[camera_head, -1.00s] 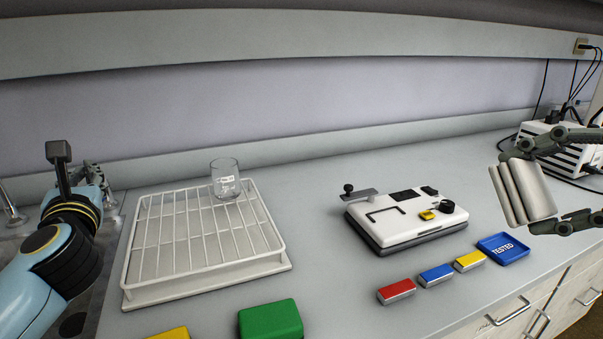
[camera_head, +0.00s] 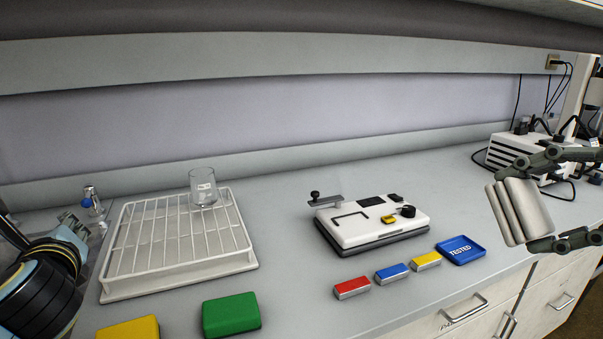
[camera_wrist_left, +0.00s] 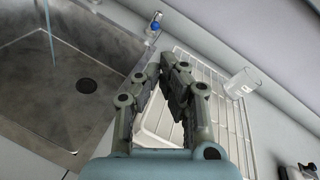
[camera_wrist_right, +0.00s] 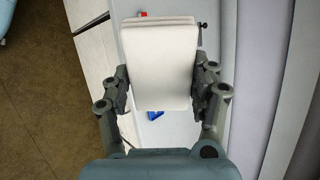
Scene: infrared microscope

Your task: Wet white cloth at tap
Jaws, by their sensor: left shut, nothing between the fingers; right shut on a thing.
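The white cloth (camera_head: 522,211) is a thick folded pad, held upright above the bench's right front edge. My right gripper (camera_head: 527,207) is shut on it, one finger on each side; the right wrist view shows the cloth (camera_wrist_right: 160,62) between the fingers. My left gripper (camera_head: 76,226) is shut and empty at the far left, beside the tap fitting with a blue knob (camera_head: 88,198). In the left wrist view its fingertips (camera_wrist_left: 167,72) are together, below the blue knob (camera_wrist_left: 155,25). A thin pale blue streak (camera_wrist_left: 48,32), looking like running water, falls over the sink (camera_wrist_left: 40,95).
A white wire rack (camera_head: 180,240) with a glass beaker (camera_head: 203,190) stands right of the sink. Green (camera_head: 231,314) and yellow (camera_head: 128,328) blocks lie in front. A white device (camera_head: 370,222), small coloured blocks and a blue tray (camera_head: 461,249) occupy the middle right.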

